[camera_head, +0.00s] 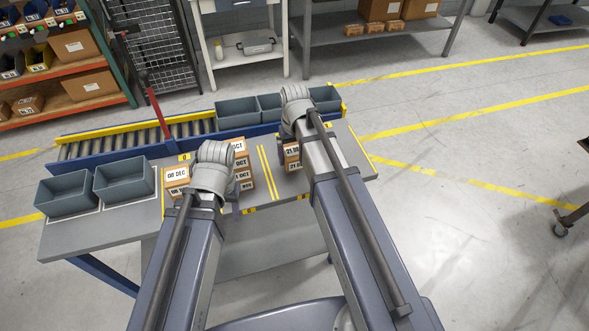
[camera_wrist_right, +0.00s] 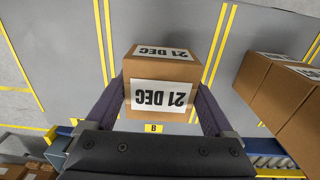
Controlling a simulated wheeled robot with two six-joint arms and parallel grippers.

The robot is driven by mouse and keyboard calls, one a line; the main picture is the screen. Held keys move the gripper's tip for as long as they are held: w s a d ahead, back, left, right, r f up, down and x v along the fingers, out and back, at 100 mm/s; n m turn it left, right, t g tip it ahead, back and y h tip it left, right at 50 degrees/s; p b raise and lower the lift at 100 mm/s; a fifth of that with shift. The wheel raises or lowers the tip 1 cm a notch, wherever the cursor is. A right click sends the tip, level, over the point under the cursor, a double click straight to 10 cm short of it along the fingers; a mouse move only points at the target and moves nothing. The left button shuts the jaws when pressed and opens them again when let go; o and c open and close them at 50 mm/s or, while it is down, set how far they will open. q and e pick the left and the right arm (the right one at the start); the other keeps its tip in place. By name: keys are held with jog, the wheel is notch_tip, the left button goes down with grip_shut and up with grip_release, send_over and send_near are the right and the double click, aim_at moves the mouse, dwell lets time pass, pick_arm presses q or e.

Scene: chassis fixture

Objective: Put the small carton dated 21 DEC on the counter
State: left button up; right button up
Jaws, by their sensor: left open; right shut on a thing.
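The small carton dated 21 DEC (camera_wrist_right: 160,70) is a brown box with white labels on two faces. My right gripper (camera_wrist_right: 163,92) is shut on it, one dark finger on each side. In the head view the carton (camera_head: 292,156) shows partly behind my right arm, over the right part of the grey counter (camera_head: 322,160). I cannot tell whether it touches the surface. My left gripper (camera_head: 228,203) is open at the counter's front, mostly hidden by its own wrist, near cartons labelled 08 DEC (camera_head: 177,174) and OCT (camera_head: 241,160).
Two grey bins (camera_head: 125,180) stand at the left, and several more (camera_head: 238,112) stand behind. A roller conveyor (camera_head: 130,141) runs along the back left. Stacked cartons (camera_wrist_right: 275,88) stand beside the held one in the wrist view. Counter around the yellow lines (camera_head: 268,172) is bare.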

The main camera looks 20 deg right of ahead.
aim_at(295, 163)
jog(key=shift+f, duration=0.1)
notch_tip(295, 163, down, 4)
jog(key=b, duration=0.3)
jog(key=shift+r, duration=0.2)
jog(key=shift+f+b, duration=0.15)
jog(key=shift+b, duration=0.25)
jog(key=o, duration=1.4)
jog(key=shift+o, duration=0.2)
jog(key=shift+r, duration=0.2)
